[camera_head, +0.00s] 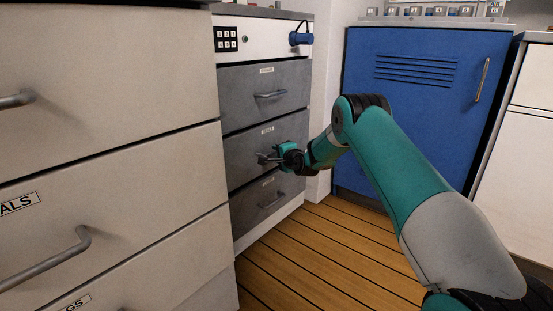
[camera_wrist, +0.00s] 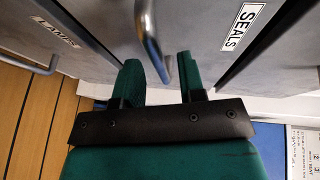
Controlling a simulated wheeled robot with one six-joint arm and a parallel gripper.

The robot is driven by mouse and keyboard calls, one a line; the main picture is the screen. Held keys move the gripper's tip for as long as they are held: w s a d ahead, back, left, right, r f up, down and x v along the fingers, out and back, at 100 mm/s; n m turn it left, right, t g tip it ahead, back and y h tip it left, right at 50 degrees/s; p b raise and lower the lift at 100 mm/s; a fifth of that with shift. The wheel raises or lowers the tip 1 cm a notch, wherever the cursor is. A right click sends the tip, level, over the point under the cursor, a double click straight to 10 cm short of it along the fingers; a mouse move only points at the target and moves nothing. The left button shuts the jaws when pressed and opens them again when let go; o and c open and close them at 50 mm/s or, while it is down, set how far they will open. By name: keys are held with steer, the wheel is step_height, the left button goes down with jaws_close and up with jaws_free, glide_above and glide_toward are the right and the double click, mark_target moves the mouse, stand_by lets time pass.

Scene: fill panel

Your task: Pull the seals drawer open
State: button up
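The seals drawer (camera_head: 242,162) is the middle of three grey drawers and is closed flush in the head view. Its white SEALS label (camera_wrist: 244,26) reads clearly in the wrist view. Its curved metal handle (camera_wrist: 149,28) reaches between my fingers. My gripper (camera_head: 278,156) is at this handle, and in the wrist view its two green fingers (camera_wrist: 160,68) stand apart, one on each side of the bar. A gap shows beside the bar, so the gripper looks open around it. In the head view the gripper partly hides the handle.
The lamps drawer, with its LAMPS label (camera_wrist: 54,32), is below and closed; another grey drawer (camera_head: 240,92) is above. Large cream drawers (camera_head: 110,150) stand close at left. A blue cabinet (camera_head: 415,120) is behind my arm. The wooden floor (camera_head: 310,250) in front is clear.

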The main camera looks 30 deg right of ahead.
steer(key=shift+w+f+b, duration=0.2)
steer(key=shift+w+b, duration=0.1)
steer(key=shift+w, duration=0.75)
